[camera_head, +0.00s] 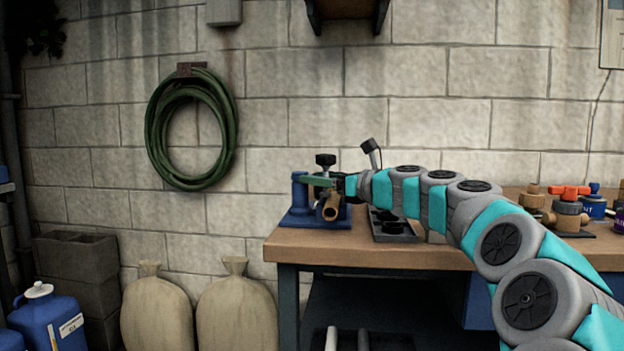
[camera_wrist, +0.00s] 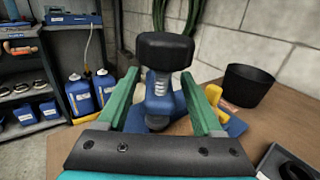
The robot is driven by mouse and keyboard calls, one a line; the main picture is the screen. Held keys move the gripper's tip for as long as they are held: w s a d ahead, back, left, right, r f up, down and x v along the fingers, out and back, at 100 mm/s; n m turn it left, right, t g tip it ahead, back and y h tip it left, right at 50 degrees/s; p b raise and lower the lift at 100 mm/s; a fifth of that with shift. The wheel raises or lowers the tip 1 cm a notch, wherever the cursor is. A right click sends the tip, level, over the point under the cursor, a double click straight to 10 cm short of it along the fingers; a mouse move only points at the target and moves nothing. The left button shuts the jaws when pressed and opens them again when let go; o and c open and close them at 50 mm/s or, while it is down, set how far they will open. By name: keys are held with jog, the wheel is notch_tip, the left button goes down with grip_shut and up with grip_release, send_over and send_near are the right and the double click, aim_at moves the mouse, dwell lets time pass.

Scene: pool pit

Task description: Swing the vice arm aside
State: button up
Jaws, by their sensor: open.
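The blue vice (camera_head: 300,212) stands at the left end of the workbench, with a brass-coloured pipe (camera_head: 331,207) at its front. Its black knob (camera_head: 325,159) tops a metal screw. In the wrist view the knob (camera_wrist: 164,50) is large and close, above the silver screw and a blue body (camera_wrist: 162,103). My gripper (camera_head: 318,181) reaches in from the right at the vice's upper part. Its green fingers are open, one on each side of the screw and blue body in the wrist view (camera_wrist: 160,92). I cannot tell whether either finger touches. The fingers partly hide the vice.
The wooden workbench (camera_head: 400,257) carries a dark tray (camera_head: 394,228) beside the vice and an orange-handled valve (camera_head: 568,205) at right. Sacks (camera_head: 237,310) and a blue jug (camera_head: 48,320) stand left of the bench.

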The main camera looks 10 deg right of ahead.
jog(key=shift+x, duration=1.2)
jog(key=shift+c, duration=0.4)
grip_shut()
